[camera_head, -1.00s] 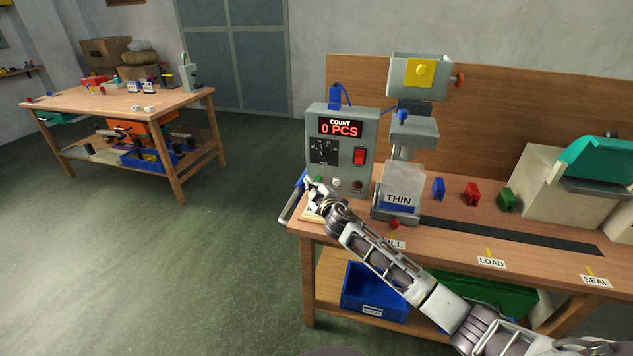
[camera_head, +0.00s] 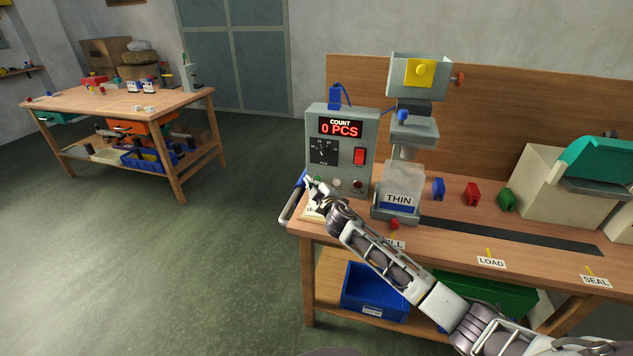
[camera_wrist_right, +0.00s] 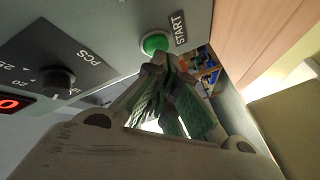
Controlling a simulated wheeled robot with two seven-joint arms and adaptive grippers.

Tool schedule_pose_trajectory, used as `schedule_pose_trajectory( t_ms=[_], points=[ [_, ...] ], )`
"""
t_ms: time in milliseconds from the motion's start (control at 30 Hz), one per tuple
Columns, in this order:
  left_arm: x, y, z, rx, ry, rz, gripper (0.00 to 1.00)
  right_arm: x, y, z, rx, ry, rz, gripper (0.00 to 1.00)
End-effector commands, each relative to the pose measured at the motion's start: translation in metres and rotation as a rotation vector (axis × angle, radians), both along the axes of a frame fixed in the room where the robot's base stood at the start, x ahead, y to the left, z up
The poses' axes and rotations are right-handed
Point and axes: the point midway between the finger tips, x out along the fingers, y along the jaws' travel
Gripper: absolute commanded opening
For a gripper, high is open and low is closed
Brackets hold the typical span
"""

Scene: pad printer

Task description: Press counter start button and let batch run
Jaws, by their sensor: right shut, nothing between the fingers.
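The grey counter box (camera_head: 318,160) stands at the left end of the bench, its red display (camera_head: 341,128) reading "COUNT 0 PCS". In the right wrist view the green start button (camera_wrist_right: 154,43), labelled START, is just beyond my right gripper's fingertips (camera_wrist_right: 160,66). The tips are at the button's lower edge; I cannot tell whether they touch. In the head view my right gripper (camera_head: 312,186) is shut and empty at the box's lower left. A clear bag marked THIN (camera_head: 402,178) sits under the feeder (camera_head: 413,133). My left gripper is not in view.
Blue, red (camera_head: 472,194) and green clips stand along the bench. A sealer with a teal lid (camera_head: 601,160) is at the right. Blue and green bins sit below.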

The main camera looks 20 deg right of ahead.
Motion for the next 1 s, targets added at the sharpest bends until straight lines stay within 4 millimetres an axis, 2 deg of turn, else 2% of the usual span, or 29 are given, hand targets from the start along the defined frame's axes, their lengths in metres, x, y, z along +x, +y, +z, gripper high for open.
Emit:
schedule_pose_trajectory(
  t_ms=[533, 1000],
  points=[
    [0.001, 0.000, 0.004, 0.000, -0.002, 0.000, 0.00, -0.014, 0.009, 0.000, 0.000, 0.001, -0.001, 0.00],
    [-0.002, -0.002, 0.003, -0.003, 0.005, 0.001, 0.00, -0.016, 0.010, 0.000, 0.000, 0.001, -0.001, 0.00]
  ],
)
